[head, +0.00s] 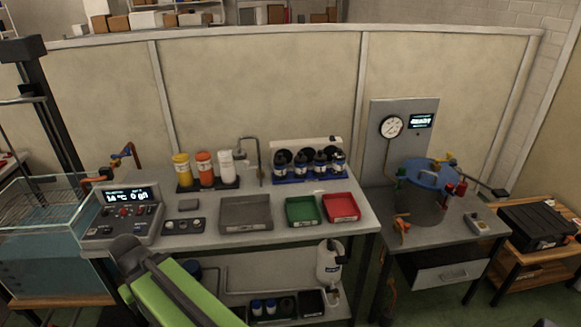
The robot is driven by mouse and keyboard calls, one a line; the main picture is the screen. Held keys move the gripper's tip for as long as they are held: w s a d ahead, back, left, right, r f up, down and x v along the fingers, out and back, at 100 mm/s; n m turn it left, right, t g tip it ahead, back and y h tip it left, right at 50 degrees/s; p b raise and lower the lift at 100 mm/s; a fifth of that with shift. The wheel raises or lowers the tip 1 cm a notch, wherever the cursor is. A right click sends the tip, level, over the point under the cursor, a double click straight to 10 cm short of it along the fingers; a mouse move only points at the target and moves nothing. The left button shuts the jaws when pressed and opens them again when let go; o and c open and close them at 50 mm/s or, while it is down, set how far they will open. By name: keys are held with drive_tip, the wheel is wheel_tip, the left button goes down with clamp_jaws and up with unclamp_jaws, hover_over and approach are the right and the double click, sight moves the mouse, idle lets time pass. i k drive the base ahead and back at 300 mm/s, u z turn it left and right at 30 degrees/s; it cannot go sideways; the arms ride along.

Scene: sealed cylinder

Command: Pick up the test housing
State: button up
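No object is clearly marked as the test housing. A grey cylinder (420,210) with a blue lid (430,175) stands upright on the right-hand bench, with red and yellow fittings around its top; I cannot tell if it is the housing. A green and dark link of my arm rises in the foreground at lower left. My gripper's fingertips do not show, and no object is seen held.
The main bench holds a grey tray (246,228), a green tray (302,223), a red tray (341,220), several bottles and a control box (123,236). A glass water tank (40,265) stands at left. A gauge panel (404,125) rises behind the right-hand bench. A black case (537,226) sits far right.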

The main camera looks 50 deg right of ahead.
sight(339, 157)
drive_tip(key=u, duration=2.05)
drive_tip(key=k, duration=2.5)
drive_tip(key=z, duration=1.15)
drive_tip(key=i, duration=0.95)
drive_tip(key=z, duration=0.05)
